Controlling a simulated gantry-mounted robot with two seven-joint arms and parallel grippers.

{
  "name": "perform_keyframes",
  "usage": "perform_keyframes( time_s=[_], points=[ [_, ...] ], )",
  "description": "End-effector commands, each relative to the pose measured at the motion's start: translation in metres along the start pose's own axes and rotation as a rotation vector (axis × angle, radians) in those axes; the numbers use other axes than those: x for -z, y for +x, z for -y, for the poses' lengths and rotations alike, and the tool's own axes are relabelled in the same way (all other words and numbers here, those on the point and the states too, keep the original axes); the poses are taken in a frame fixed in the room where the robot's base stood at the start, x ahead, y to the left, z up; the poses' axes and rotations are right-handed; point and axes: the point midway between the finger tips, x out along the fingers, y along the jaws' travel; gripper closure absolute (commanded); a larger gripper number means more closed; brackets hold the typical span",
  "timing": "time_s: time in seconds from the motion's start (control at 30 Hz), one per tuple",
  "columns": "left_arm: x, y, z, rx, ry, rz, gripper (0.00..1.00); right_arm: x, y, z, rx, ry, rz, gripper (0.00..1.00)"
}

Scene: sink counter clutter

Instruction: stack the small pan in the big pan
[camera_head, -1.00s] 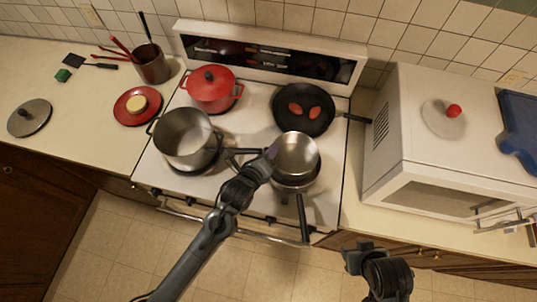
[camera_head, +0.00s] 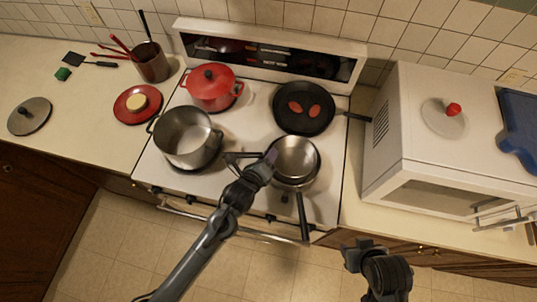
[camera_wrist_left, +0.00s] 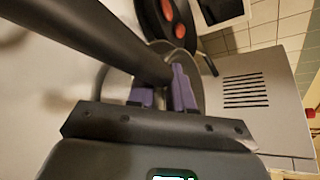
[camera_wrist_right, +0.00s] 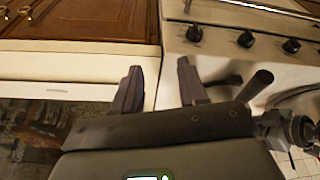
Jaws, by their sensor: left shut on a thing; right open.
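The small steel pan (camera_head: 296,152) is over the big pan (camera_head: 303,215), whose long dark handle points to the front of the stove. The small pan covers most of the big pan; I cannot tell whether it rests inside it. My left gripper (camera_head: 271,157) is shut on the small pan's dark handle, left of its bowl. The left wrist view shows the handle (camera_wrist_left: 105,38) between the purple fingers. My right gripper (camera_head: 359,250) is open and empty, in front of the counter; its spread fingers (camera_wrist_right: 160,88) show in the right wrist view.
A steel pot (camera_head: 187,138) stands on the front left burner, close to the small pan's handle. A red pot (camera_head: 211,88) and a black skillet (camera_head: 318,122) with two red pieces stand behind. A white microwave (camera_head: 440,130) is at the right.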

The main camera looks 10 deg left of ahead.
Motion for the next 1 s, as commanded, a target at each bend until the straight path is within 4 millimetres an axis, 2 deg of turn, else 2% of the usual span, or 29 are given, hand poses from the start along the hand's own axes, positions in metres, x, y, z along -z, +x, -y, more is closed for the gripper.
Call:
perform_keyframes(
  time_s=[0.07,0.1,0.27,0.6,0.77,0.87,1.0],
  points=[
    [-0.001,0.0,0.002,0.004,-0.001,0.003,1.0,0.0,0.0,0.0,0.0,0.0,0.0,0.57],
    [0.0,0.0,0.0,0.001,0.0,0.0,0.78,0.0,0.0,0.0,0.0,0.0,0.0,0.57],
    [0.0,0.0,0.0,0.0,0.0,0.0,0.54,0.0,0.0,0.0,-0.001,-0.002,0.0,0.57],
    [0.0,0.0,-0.003,-0.006,0.001,-0.001,0.53,-0.001,0.0,-0.002,-0.008,-0.01,0.002,0.57],
    [-0.004,-0.003,0.003,-0.006,-0.001,-0.001,0.53,0.0,-0.002,-0.002,-0.007,-0.009,0.002,0.57],
    [-0.007,-0.01,0.005,-0.005,0.003,-0.001,0.53,0.0,-0.002,-0.002,-0.006,-0.009,0.002,0.57],
    [-0.006,-0.033,0.006,-0.002,0.003,-0.001,0.53,-0.001,0.001,-0.002,-0.006,-0.007,0.001,0.57]
  ],
)
